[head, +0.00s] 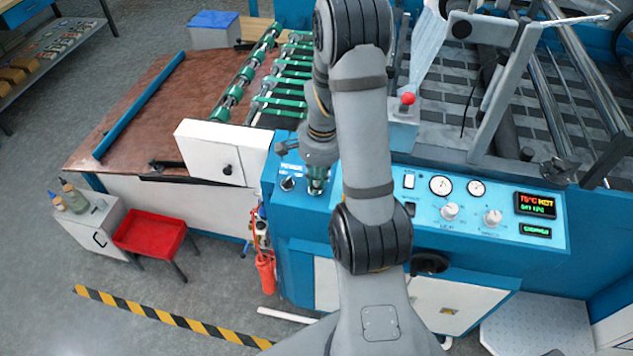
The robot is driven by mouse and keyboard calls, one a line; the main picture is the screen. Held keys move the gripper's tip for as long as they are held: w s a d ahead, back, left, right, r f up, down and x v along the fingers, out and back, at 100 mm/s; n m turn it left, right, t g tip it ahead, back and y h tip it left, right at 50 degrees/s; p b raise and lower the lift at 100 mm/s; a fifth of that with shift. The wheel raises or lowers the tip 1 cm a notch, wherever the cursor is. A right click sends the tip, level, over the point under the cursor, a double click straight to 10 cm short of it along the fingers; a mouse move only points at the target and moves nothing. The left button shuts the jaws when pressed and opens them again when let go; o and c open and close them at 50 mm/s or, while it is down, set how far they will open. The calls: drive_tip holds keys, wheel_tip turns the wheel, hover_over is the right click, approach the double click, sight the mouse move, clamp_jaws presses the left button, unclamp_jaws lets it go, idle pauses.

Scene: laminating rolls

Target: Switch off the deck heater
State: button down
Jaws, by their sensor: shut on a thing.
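The blue control panel (460,235) of the laminating machine runs across the middle of the head view. My gripper (317,186) points down at the panel's left part, just right of the black "POWER" knob (288,184). It is shut on a small control there, which the fingers mostly hide; I cannot read its label. A display (536,204) at the panel's right end shows a red temperature reading with "HOT" and a green set line. A smaller green display (535,230) is below it. My arm covers the panel's middle left.
A white box (222,150) stands left of my gripper.

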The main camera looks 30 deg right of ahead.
sight(311, 188)
drive_tip(key=n, duration=0.2)
drive_tip(key=n+b, duration=0.1)
drive_tip(key=n, duration=0.2)
drive_tip(key=shift+f+g+h, duration=0.1)
drive_tip(key=shift+g+h, duration=0.2)
drive_tip(key=shift+g, duration=0.1)
drive_tip(key=n, duration=0.2)
drive_tip(key=n+b, duration=0.1)
drive_tip(key=n, duration=0.2)
drive_tip(key=shift+w+a+g+h, duration=0.1)
drive_tip(key=shift+g+h, duration=0.2)
drive_tip(key=shift+h, duration=0.1)
drive_tip(key=shift+n, duration=0.3)
drive_tip(key=c, duration=1.9)
unclamp_jaws()
drive_tip(key=shift+o, duration=0.9)
wheel_tip(311, 188, up, 12)
drive_tip(key=a, duration=0.1)
drive_tip(key=shift+w, duration=0.2)
